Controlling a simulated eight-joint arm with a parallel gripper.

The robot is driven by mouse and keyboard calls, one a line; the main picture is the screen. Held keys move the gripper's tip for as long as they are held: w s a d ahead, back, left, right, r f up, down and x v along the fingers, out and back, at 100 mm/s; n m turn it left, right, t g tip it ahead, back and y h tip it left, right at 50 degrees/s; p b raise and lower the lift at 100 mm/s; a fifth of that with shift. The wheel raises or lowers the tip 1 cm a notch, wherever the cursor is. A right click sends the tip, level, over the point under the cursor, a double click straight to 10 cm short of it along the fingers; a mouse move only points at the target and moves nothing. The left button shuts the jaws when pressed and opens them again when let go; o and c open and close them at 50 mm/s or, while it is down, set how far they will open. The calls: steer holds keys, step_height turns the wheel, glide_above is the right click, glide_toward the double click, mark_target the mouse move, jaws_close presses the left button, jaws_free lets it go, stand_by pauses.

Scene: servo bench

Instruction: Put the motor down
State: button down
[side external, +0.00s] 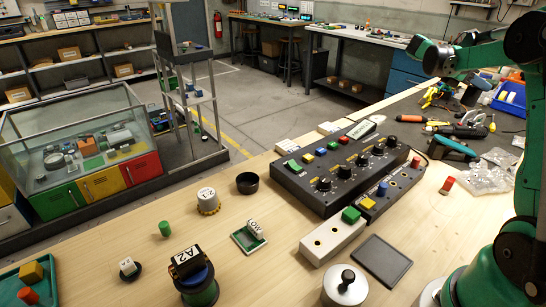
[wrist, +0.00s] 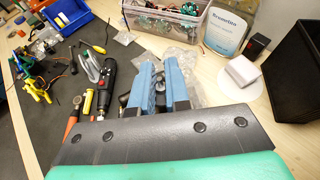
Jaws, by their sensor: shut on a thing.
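In the wrist view, my gripper (wrist: 166,100) has two blue fingers close together beyond a dark plate. It is shut on a small dark part (wrist: 160,97), taken as the motor. Most of it is hidden between the fingers and behind the plate. The fingers appear in front of the dark mat's edge and some clear plastic bags; I cannot tell their height above the bench. In the side view, my gripper is not clearly seen.

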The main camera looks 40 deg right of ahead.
step_height(320, 180, down, 18)
steer(key=shift+f, duration=0.25)
stand_by(0.3)
steer(key=c, duration=0.9)
jaws_free()
steer(key=shift+f, duration=0.1)
steer(key=shift+o, duration=0.2)
steer(key=shift+f, duration=0.1)
